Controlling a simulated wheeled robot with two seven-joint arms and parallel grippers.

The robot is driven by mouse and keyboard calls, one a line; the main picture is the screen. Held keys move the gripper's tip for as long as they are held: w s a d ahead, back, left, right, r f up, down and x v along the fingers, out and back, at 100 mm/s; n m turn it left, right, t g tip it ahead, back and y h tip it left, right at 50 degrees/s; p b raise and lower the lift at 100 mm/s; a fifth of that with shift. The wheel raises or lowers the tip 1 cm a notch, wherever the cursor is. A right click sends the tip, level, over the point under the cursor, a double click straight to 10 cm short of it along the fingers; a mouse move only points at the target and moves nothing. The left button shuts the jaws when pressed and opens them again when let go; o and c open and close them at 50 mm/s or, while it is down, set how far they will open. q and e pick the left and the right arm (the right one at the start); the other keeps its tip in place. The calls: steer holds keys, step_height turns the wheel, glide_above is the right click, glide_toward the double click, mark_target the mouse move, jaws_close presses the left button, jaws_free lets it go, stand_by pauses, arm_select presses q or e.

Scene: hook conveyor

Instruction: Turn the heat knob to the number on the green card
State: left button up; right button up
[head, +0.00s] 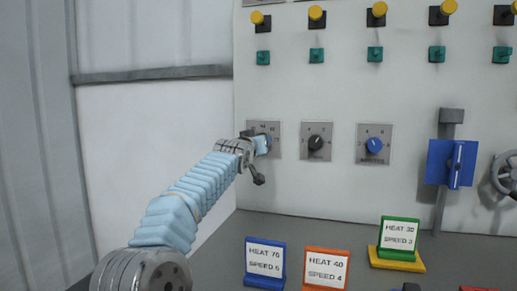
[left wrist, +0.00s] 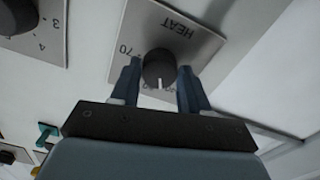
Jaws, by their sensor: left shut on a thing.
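The green card (head: 399,233) stands on a yellow base on the counter and reads HEAT 30, SPEED 3. The heat knob (left wrist: 158,66) is black and round, on a grey plate (left wrist: 196,38) marked HEAT. Its white pointer line points down in the left wrist view, where the plate appears upside down. A 70 shows left of the knob; the numbers near the pointer are partly hidden. My left gripper (head: 262,145) is at the heat plate (head: 277,132), its fingers (left wrist: 158,88) shut on the knob's two sides. My right gripper is not in view.
Right of the heat plate are a black knob (head: 316,142) and a blue knob (head: 375,145). A blue lever box (head: 440,163) and a grey handwheel (head: 505,172) are farther right. A blue card (head: 265,263) and an orange card (head: 326,268) stand on the counter below.

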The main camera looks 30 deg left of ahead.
arm_select(q)
steer(key=shift+r+n+b, duration=0.1)
steer(key=shift+n+b, duration=0.55)
steer(key=shift+n, duration=5.45)
steer(key=o, duration=1.1)
steer(key=shift+c, duration=0.2)
steer(key=shift+s+d, duration=0.1)
steer(key=b+v, duration=1)
steer(key=v, duration=0.3)
steer(key=shift+s, duration=0.35)
